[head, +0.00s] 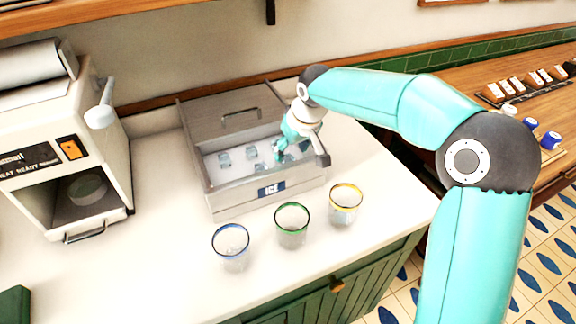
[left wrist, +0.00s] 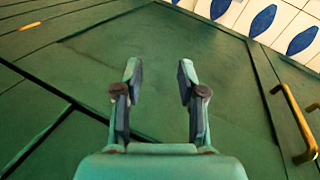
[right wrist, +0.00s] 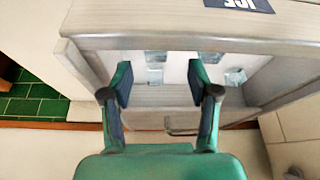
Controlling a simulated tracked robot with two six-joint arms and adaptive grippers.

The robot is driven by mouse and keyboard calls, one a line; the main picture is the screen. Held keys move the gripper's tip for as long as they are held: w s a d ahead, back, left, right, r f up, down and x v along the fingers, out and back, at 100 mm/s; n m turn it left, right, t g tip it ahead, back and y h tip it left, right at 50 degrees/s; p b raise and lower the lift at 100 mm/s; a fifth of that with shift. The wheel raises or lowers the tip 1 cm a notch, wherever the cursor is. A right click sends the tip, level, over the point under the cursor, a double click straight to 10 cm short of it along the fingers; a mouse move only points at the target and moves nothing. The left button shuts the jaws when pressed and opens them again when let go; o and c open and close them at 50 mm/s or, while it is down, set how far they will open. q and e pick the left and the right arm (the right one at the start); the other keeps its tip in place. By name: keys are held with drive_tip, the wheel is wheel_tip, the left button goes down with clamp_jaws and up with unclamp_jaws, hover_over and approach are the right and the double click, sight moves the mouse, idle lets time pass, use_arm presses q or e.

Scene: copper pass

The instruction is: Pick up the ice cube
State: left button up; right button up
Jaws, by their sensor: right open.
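Several pale, clear ice cubes (head: 225,161) lie in the open front of the grey metal ice bin (head: 196,165), which has a blue ICE label. My right gripper (head: 287,147) reaches into the right part of the bin. In the right wrist view its two fingers (right wrist: 162,84) are apart, with one ice cube (right wrist: 155,76) showing between them, and another cube (right wrist: 235,77) sits outside the right finger. I cannot tell how close the fingertips are to the cube. My left gripper (left wrist: 158,85) is open and empty in front of green cabinet panels.
Three glasses stand before the bin: blue-rimmed (head: 231,247), green-rimmed (head: 292,226) and yellow-rimmed (head: 345,204). A cream machine (head: 112,165) stands left. The bin's lid (head: 225,118) covers its back. White counter (head: 165,270) is free at front left.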

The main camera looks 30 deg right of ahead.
sight(289, 157)
drive_tip(key=x, duration=0.1)
drive_tip(key=b+x, duration=0.1)
drive_tip(key=x, duration=0.1)
drive_tip(key=b+x, duration=0.1)
drive_tip(key=x, duration=0.1)
drive_tip(key=shift+w+d+f, duration=0.15)
drive_tip(key=shift+d, duration=0.15)
drive_tip(key=shift+c, duration=0.6)
drive_tip(key=c, duration=0.8)
